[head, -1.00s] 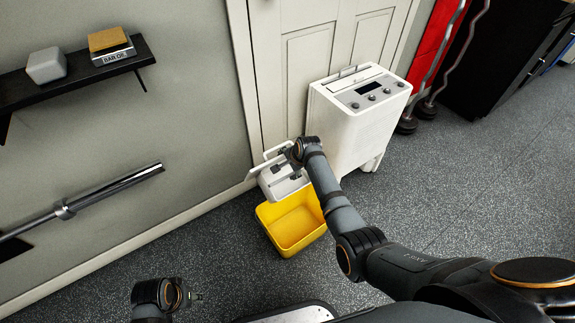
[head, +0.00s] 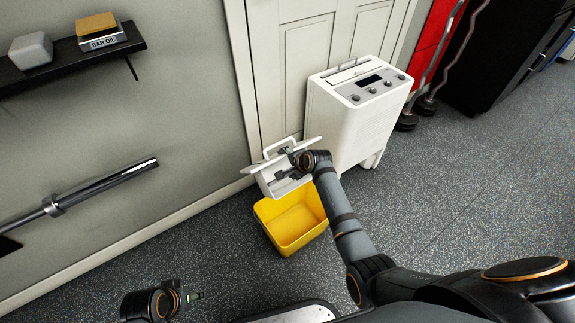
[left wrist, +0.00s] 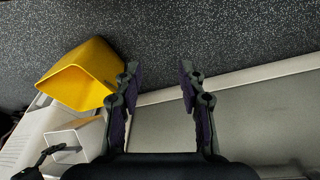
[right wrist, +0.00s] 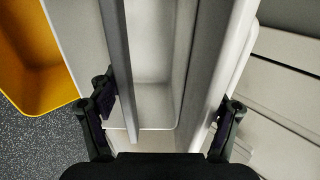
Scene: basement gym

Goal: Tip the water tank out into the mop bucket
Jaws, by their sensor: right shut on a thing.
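The white water tank (head: 270,186) hangs above the back part of the yellow mop bucket (head: 292,235), with its handle and flat front plate on top. It looks close to upright, at most slightly tilted. My right gripper (head: 288,172) is shut on the tank at its upper edge. In the right wrist view the pale inside of the tank (right wrist: 152,85) shows between the fingers; I cannot tell if it holds water. The bucket stands on the floor, and its visible inside looks empty. My left gripper (left wrist: 160,75) is open and empty, away from both.
A white dehumidifier (head: 345,125) stands beside the bucket, against the pale door (head: 300,60). A wall shelf (head: 70,65) and a barbell (head: 110,185) are at the left.

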